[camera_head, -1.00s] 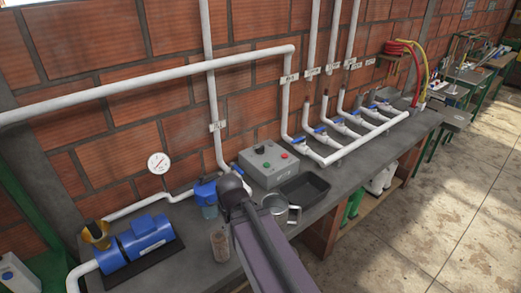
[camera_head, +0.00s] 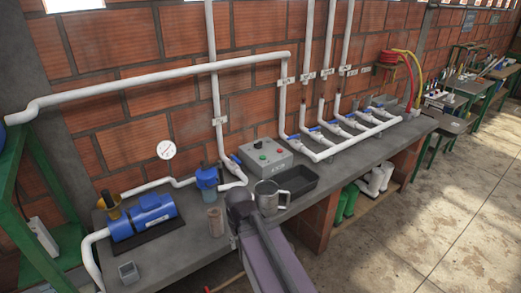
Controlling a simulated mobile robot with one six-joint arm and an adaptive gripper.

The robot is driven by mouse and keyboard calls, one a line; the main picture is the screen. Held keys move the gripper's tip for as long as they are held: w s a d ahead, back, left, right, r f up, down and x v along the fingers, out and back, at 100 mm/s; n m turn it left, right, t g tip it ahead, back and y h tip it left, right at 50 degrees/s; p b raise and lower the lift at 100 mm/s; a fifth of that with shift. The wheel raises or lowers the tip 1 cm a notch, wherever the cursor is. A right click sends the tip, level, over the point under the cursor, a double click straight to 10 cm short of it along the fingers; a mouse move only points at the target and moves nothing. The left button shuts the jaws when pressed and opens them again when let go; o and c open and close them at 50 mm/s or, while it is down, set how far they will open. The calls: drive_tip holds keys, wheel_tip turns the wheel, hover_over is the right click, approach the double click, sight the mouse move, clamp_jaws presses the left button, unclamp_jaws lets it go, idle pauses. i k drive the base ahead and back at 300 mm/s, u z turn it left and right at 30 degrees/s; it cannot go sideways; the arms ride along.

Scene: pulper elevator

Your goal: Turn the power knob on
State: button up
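A grey control box (camera_head: 276,165) stands on the bench against the brick wall, near the middle of the head view. Its sloped top carries a small dark knob (camera_head: 257,146), a green button (camera_head: 263,157) and a red button. The knob is too small to read its setting. My arm rises from the bottom of the view, its dark joint in front of the bench, left of and nearer than the box. The arm does not touch the box as far as I can see.
A metal mug (camera_head: 269,197) and a black tray (camera_head: 306,186) stand in front of the box. A blue filter (camera_head: 207,182), a glass (camera_head: 216,222) and a blue pump (camera_head: 146,214) are to the left. White pipes with blue valves (camera_head: 316,129) stand to the right.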

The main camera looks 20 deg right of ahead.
sight(257, 145)
drive_tip(key=k, duration=0.65)
drive_tip(key=z, duration=0.4)
drive_tip(key=i, duration=0.45)
drive_tip(key=z, duration=0.5)
drive_tip(key=i, duration=1.75)
drive_tip(key=u, duration=0.7)
